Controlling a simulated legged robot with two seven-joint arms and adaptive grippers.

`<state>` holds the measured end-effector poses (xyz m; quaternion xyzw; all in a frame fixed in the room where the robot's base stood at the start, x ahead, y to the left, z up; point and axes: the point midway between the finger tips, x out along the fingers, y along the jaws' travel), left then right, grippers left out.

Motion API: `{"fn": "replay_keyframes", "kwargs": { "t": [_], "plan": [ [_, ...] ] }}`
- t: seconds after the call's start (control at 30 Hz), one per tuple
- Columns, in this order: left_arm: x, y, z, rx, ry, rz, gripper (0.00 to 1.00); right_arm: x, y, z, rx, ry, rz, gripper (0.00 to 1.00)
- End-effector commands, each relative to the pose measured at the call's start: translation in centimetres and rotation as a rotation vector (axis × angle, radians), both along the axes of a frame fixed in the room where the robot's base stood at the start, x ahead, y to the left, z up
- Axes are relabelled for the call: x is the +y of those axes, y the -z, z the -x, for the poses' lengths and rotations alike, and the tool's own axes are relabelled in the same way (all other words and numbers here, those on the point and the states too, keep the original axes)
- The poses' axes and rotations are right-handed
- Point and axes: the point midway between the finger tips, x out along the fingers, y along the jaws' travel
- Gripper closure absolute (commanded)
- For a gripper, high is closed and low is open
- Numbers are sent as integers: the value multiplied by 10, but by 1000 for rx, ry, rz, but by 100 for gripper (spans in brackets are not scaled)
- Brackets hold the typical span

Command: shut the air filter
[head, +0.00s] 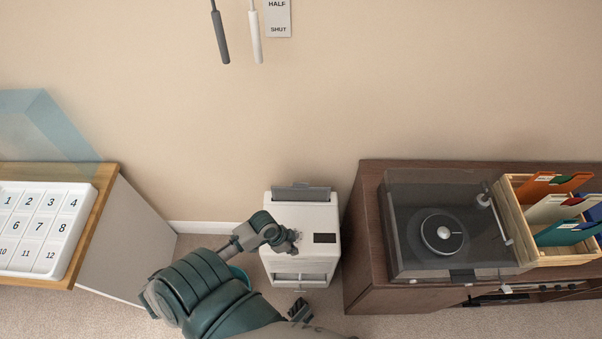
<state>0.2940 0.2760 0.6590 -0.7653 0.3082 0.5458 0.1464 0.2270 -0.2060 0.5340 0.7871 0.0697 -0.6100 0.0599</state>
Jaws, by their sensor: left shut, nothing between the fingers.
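The white boxy unit (322,218), which I take to be the air filter, stands on the carpet against the wall in the head view. A grey flap or panel (300,192) stands up at its back edge. A small dark display is on its top right. A white drawer-like part with a handle bar (300,287) sticks out low at its front; how far it is out is hard to tell. My left gripper (291,241) is shut and empty over the unit's left-middle part, hiding some of its top. I cannot tell whether it touches.
A brown cabinet (366,245) with a turntable (440,232) and a crate of folders (530,248) stands close on the right. A wooden-topped counter (100,215) with a numbered tray (40,232) is on the left. Two hanging handles (255,40) are on the wall above.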

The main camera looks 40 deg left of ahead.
Motion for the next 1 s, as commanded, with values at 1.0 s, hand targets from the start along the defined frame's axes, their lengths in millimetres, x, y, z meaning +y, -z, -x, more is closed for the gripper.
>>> {"fn": "replay_keyframes", "kwargs": {
  "t": [1.0],
  "plan": [
    [144,-163,-170,-374,155,216,100,-13,105,82,115,-11,26,60]
  ]
}}
